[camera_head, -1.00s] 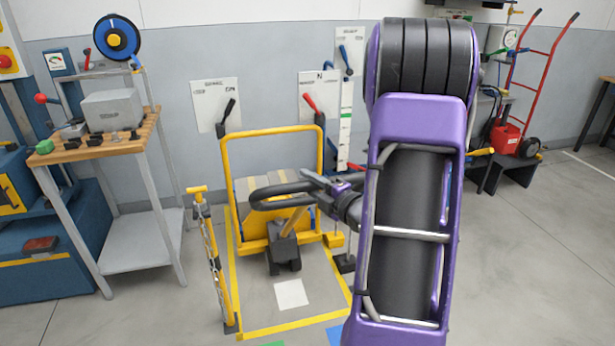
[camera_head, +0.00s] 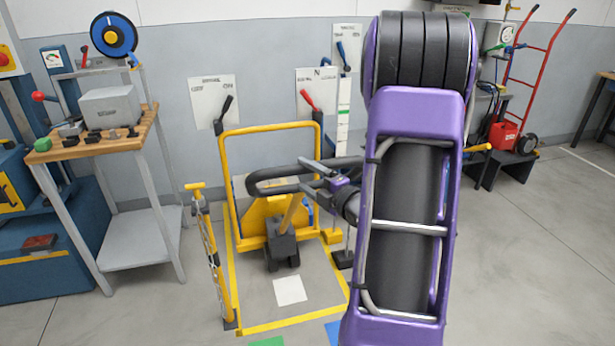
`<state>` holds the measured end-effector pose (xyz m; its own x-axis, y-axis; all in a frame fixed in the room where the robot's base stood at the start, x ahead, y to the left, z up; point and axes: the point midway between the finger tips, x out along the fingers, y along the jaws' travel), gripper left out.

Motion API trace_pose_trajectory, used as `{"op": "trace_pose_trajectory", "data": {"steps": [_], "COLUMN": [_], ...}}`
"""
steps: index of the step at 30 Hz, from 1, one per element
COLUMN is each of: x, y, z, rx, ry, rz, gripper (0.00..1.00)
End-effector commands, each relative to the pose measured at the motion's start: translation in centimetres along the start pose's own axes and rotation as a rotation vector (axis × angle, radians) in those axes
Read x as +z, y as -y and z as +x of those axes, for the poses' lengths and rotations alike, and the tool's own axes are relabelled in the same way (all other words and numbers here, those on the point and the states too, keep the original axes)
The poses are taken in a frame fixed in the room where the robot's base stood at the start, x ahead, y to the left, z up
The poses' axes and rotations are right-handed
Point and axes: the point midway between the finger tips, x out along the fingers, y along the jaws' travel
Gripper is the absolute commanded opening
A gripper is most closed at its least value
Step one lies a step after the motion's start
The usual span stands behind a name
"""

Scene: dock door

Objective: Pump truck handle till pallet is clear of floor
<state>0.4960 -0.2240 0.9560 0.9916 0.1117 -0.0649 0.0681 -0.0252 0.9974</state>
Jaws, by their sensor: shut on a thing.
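The yellow pallet truck (camera_head: 250,234) stands inside a yellow-taped floor area, facing me. Its black loop handle (camera_head: 268,188) sits above a short yellow shaft (camera_head: 292,212) that leans up from a dark wheel housing (camera_head: 281,246). My gripper (camera_head: 309,178) is shut on the right part of the handle loop, reaching in from the right. The load behind the truck is mostly hidden by the handle and truck body. I cannot see the pallet's underside or whether it touches the floor.
A yellow tube frame (camera_head: 270,127) rises behind the handle. A yellow post (camera_head: 211,260) stands left of the truck. A wood-topped bench (camera_head: 95,148) is at left; a red hand truck (camera_head: 533,75) is at back right. Floor at front right is clear.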

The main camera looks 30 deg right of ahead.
Motion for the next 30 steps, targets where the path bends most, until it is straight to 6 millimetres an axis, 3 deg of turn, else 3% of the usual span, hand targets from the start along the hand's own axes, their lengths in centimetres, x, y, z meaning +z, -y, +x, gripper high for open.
{"op": "trace_pose_trajectory", "data": {"steps": [21,26,30], "x": [-0.2,-0.1,0.1], "y": [0.5,0.4,0.3], "z": [-0.2,-2.2,-5.4], "rx": [-0.011,-0.010,-0.008], "ry": [-0.003,0.000,0.004], "rz": [0.005,0.004,0.004], "gripper": [0.64,0.64,0.64]}}
